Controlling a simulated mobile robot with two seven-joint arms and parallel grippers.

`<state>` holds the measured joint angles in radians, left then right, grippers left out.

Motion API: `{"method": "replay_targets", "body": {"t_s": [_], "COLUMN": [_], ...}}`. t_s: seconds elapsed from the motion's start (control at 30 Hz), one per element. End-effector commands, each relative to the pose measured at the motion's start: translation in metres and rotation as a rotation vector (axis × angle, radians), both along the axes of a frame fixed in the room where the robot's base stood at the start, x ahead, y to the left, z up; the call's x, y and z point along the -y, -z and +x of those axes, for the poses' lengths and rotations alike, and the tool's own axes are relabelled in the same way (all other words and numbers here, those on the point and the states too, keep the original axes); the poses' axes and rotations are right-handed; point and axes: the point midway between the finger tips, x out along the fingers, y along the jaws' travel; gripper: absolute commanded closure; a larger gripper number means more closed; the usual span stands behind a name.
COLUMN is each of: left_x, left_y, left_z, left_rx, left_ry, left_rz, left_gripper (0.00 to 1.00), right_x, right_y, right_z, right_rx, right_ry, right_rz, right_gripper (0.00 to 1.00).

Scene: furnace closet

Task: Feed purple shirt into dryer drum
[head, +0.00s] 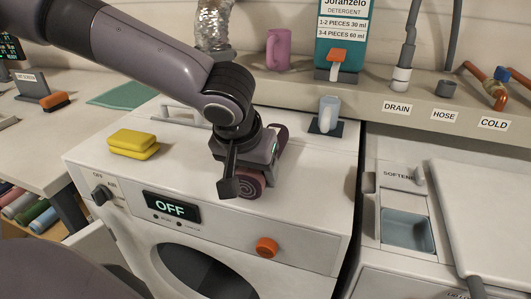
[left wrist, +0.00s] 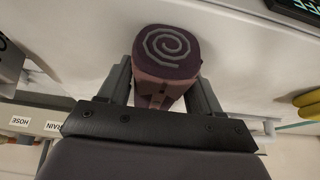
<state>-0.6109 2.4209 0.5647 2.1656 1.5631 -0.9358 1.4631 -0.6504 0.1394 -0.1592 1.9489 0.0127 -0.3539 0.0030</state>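The purple shirt is a tight roll with a pale spiral on its end (left wrist: 170,52). In the head view it lies along the white dryer's top (head: 190,183), and its near end (head: 251,184) shows below my left gripper (head: 240,182). In the left wrist view my two fingers stand on either side of the roll, close to its sides. I cannot tell whether they press on it. The wrist hides the roll's middle in the head view. The dryer's dark round drum opening (head: 205,272) is low on its front. My right gripper is out of view.
An open-lidded washer (head: 390,275) stands right.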

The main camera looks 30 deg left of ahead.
Motion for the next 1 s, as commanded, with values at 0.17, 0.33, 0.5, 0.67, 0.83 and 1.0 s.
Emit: {"method": "replay_targets", "body": {"t_s": [0.17,0.33,0.5,0.67,0.83,1.0], "left_x": [0.0,0.0,0.0,0.0,0.0,0.0], "left_y": [-0.001,-0.011,-0.03,-0.046,-0.061,-0.061], "left_z": [0.0,0.0,0.0,0.0,0.0,0.0], "left_rx": [0.001,0.002,0.002,0.002,0.002,0.001], "left_ry": [0.0,0.0,0.0,0.0,0.0,0.0], "left_rz": [-0.001,0.0,0.0,0.0,0.0,0.0], "left_gripper": [0.72,0.72,0.72,0.72,0.72,0.72], "right_x": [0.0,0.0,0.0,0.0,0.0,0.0], "right_y": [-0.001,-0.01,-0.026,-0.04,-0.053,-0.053], "right_z": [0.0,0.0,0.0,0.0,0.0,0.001], "right_rx": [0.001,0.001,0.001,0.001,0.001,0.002], "right_ry": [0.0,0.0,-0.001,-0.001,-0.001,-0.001], "right_rz": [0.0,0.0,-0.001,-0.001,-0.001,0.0], "right_gripper": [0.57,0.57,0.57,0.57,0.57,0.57]}}
